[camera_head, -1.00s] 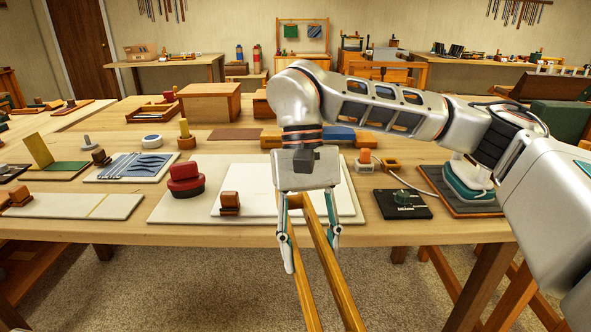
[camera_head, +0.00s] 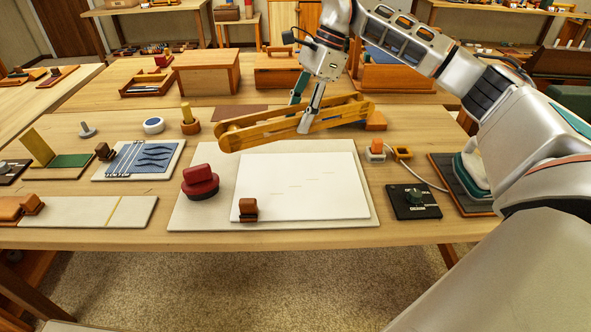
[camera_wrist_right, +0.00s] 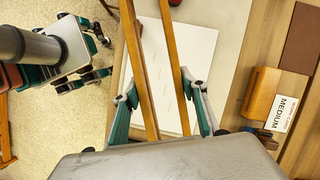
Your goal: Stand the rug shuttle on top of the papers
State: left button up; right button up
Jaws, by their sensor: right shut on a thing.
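The rug shuttle (camera_head: 258,134) is a long open frame of two light wooden rails. My right gripper (camera_head: 299,118) is shut on it near its middle and holds it above the table, lying roughly sideways and slightly tilted. In the right wrist view its two rails (camera_wrist_right: 179,65) run between the fingers (camera_wrist_right: 160,88). The papers (camera_head: 305,190) are a flat white stack with faint yellow marks on a pale board, below and nearer than the shuttle. My left gripper (camera_wrist_right: 104,56) shows only in the right wrist view, open and empty over the carpet.
A red-topped round stamp (camera_head: 200,182) stands left of the papers. A small brown block (camera_head: 248,209) sits on their near left corner. A black box with a knob (camera_head: 413,201) is to the right. Most of the papers' top is clear.

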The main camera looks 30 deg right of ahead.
notch_tip(320, 180, down, 12)
jog(key=shift+s+f+b, duration=0.1)
jog(key=shift+f+b, duration=0.05)
jog(key=shift+b, duration=0.55)
jog(key=shift+f, duration=2.75)
jog(key=shift+f+b, duration=0.1)
jog(key=shift+b, duration=0.2)
jog(key=o, duration=1.3)
jog(key=shift+f, duration=0.1)
